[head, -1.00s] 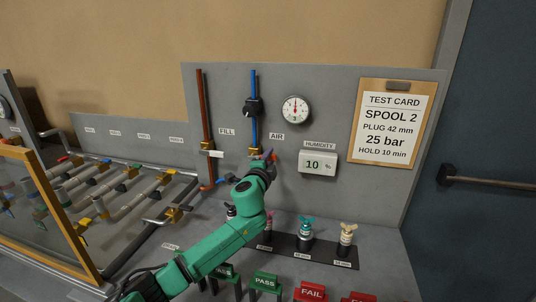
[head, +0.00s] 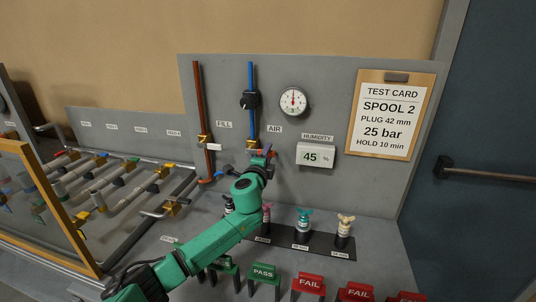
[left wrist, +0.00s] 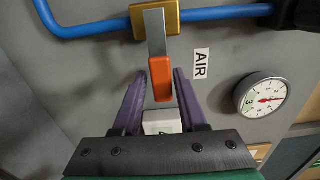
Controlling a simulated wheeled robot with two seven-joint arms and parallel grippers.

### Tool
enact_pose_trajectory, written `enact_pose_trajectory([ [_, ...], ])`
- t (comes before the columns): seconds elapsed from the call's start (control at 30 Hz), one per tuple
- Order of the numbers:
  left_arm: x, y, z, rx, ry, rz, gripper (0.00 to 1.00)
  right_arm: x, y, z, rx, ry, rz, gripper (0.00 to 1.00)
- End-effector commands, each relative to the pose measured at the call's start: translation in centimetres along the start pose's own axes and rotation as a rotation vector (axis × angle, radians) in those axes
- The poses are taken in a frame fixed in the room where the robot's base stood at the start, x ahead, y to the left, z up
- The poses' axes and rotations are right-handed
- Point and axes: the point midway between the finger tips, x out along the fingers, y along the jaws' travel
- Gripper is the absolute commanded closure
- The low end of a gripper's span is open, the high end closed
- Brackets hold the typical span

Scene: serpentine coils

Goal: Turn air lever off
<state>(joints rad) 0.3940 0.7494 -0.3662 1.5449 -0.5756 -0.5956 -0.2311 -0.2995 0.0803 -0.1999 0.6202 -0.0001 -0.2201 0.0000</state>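The air lever (left wrist: 160,78) is a silver handle with an orange tip. It sits on a brass valve (left wrist: 155,18) on the blue pipe (left wrist: 95,27) and points crosswise to that pipe. In the head view the blue pipe (head: 250,110) runs down the grey panel beside the AIR label (head: 275,129). My left gripper (left wrist: 160,105) is open, with its purple fingers either side of the lever's orange tip and visible gaps to it. In the head view my left gripper (head: 263,156) is at the valve and partly hides the lever. My right gripper is not in view.
The humidity display (head: 316,155) reads 45 close right of the gripper. The fill valve (head: 205,141) on the brown pipe stands left. Several plugs (head: 303,220) and PASS and FAIL blocks (head: 310,283) are below.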

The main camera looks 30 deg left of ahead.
Motion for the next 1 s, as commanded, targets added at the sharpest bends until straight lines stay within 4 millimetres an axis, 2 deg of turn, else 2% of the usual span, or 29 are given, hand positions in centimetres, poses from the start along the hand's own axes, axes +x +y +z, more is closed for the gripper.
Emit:
enact_pose_trajectory([
  [0.33, -0.1, -0.1, 0.0, -0.003, 0.0, -0.002, 0.43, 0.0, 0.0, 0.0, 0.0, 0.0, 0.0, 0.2],
  [0.47, -1.0, 0.0, 0.0, -0.003, 0.001, -0.003, 0.43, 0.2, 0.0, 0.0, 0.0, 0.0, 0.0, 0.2],
  [0.67, -4.8, 0.3, 0.0, -0.002, 0.003, 0.0, 0.43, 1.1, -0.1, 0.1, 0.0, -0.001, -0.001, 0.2],
  [0.9, -11.2, 0.5, -0.1, -0.002, 0.003, 0.002, 0.43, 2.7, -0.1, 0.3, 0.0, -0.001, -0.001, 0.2],
  [1.0, -13.1, 0.4, 0.0, -0.003, 0.002, 0.002, 0.43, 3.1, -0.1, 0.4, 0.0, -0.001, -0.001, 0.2],
])
